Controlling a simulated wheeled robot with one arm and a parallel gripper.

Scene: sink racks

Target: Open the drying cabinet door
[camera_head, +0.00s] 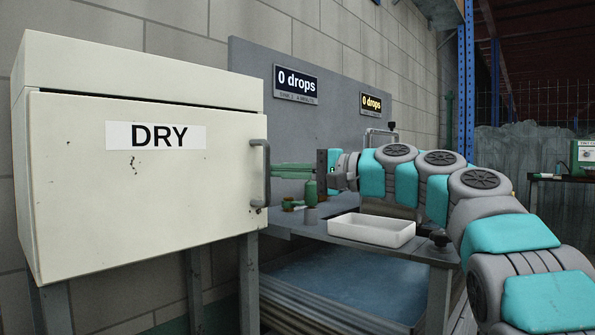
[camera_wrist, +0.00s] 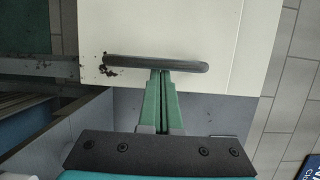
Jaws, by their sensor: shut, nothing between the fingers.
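The cream drying cabinet (camera_head: 140,65) has a front door (camera_head: 140,200) with a "DRY" label (camera_head: 155,137). The door looks closed, with a thin dark gap along its top edge. A dark grey bar handle (camera_head: 260,175) stands upright on the door's right side; it crosses the wrist view (camera_wrist: 155,62) sideways. My gripper (camera_head: 273,171) comes from the right, its green fingers pointing at the handle. In the wrist view the fingers (camera_wrist: 160,74) are shut together and empty, with tips right at the handle's middle. I cannot tell whether they touch it.
Two "0 drops" signs (camera_head: 296,83) hang on the grey panel behind. Blue rack posts (camera_head: 466,90) stand farther back.

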